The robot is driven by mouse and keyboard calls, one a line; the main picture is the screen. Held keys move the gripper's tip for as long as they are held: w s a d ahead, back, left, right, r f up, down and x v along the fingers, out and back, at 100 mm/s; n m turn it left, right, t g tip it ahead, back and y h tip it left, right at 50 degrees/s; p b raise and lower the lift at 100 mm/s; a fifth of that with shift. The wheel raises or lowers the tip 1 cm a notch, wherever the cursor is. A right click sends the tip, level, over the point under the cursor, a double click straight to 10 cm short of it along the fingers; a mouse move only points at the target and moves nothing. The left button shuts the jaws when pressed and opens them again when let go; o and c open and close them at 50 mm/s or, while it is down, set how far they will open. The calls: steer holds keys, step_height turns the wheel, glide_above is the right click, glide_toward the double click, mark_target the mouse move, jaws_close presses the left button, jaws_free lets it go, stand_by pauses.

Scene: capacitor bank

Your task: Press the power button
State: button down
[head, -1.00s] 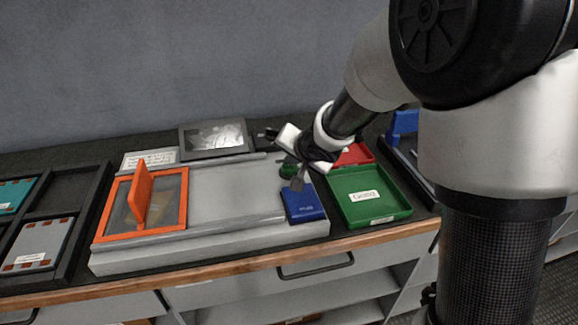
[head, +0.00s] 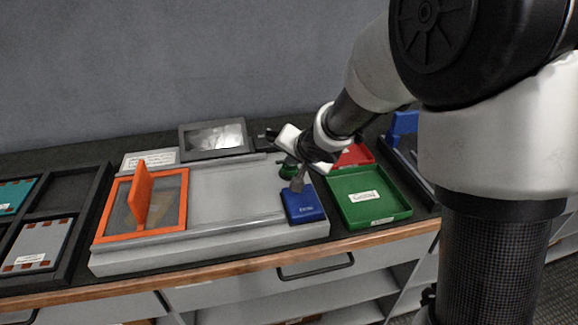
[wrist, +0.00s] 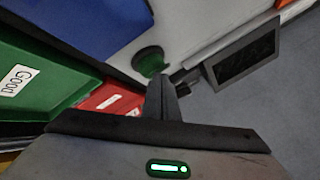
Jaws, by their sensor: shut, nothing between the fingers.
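A round green button (head: 289,171) sits on the right part of the grey machine, just behind the blue block; my gripper partly covers it in the head view. It also shows in the wrist view (wrist: 150,61), just beyond my fingertips. My gripper (head: 298,186) is shut and empty, pointing down over the machine's right end. In the head view its fingertips overlap the back edge of the blue block (head: 305,208). In the wrist view the fingers (wrist: 164,84) appear close to the button; I cannot tell whether they touch it.
A green tray (head: 396,211) labelled Good and a red tray (head: 353,157) lie right of the machine. A dark-framed screen (head: 216,139) stands behind it. An orange frame with a raised flap (head: 141,196) is on its left. The grey machine top (head: 235,195) between is clear.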

mark_target(291, 170)
steer(key=shift+f, duration=0.1)
stand_by(0.5)
steer(key=shift+f+b, duration=0.35)
steer(key=shift+f, duration=0.05)
stand_by(0.4)
steer(key=shift+r+p, duration=0.45)
steer(key=shift+p, duration=0.1)
step_height(291, 170, up, 6)
steer(key=p, duration=0.6)
